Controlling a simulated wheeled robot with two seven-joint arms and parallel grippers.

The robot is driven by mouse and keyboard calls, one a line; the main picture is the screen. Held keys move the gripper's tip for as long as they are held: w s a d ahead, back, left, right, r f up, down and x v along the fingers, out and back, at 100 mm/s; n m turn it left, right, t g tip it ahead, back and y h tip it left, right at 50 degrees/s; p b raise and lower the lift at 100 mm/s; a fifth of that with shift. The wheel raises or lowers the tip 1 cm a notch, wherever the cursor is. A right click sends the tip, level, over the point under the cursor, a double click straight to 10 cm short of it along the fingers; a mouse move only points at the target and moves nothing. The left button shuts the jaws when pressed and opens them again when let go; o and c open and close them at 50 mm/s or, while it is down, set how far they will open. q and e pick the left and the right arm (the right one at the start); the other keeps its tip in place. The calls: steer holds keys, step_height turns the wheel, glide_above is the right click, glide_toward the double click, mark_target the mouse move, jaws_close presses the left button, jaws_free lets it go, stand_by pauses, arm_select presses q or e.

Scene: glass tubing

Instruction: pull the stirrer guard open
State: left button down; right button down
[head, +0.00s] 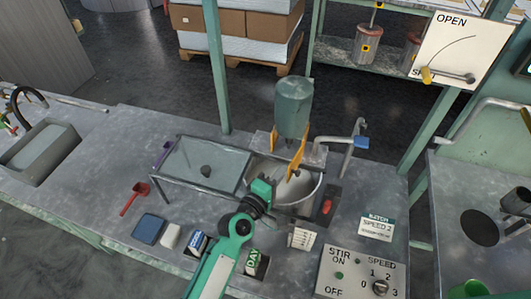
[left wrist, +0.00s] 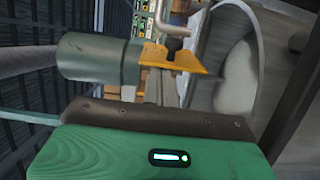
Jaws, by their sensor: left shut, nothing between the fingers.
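A clear panel in a dark metal frame (head: 190,150), apparently the stirrer guard, stands left of the mixing bowl (head: 318,195). A dark knob (head: 206,171) shows on the panel. The bowl's top is not covered by it. The stirrer's green motor (head: 293,107) with yellow brackets (head: 297,158) stands over the bowl; the motor (left wrist: 98,58) and a yellow bracket (left wrist: 172,60) also show in the left wrist view. My left gripper (head: 265,188) is shut and empty at the bowl's front left, apart from the knob. My right gripper is not in view.
A tap with a blue handle (head: 361,142) stands right of the bowl. A red rocker switch (head: 327,206) and a STIR/SPEED control box (head: 360,272) are at the front right. A red scoop (head: 134,198) and a blue sponge-like block (head: 149,229) lie at the left.

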arm_select(q)
steer(key=shift+s+d+p, duration=0.25)
steer(key=shift+s+d, duration=0.1)
steer(key=shift+d, duration=0.25)
steer(key=shift+s+d+p, duration=0.2)
steer(key=shift+s+d, duration=0.15)
steer(key=shift+d, duration=0.35)
